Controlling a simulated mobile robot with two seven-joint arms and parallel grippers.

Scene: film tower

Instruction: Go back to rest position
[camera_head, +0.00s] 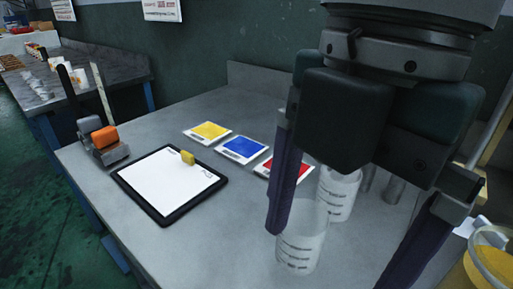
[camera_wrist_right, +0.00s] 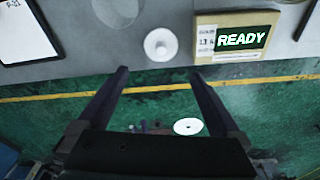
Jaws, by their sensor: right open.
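My right gripper (camera_head: 345,250) hangs large and close at the right of the head view, fingers pointing down and spread wide. It is empty. In the right wrist view the open fingers (camera_wrist_right: 157,75) reach over the green floor beside the table edge, with nothing between them. My left gripper is not in view.
The grey table (camera_head: 110,215) holds a clipboard (camera_head: 165,185), yellow, blue and red cards (camera_head: 243,148), and a grey holder with an orange block (camera_head: 104,137). A yellow container (camera_head: 490,270) is at lower right. The wrist view shows a box reading READY (camera_wrist_right: 240,38) and a white disc (camera_wrist_right: 160,45).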

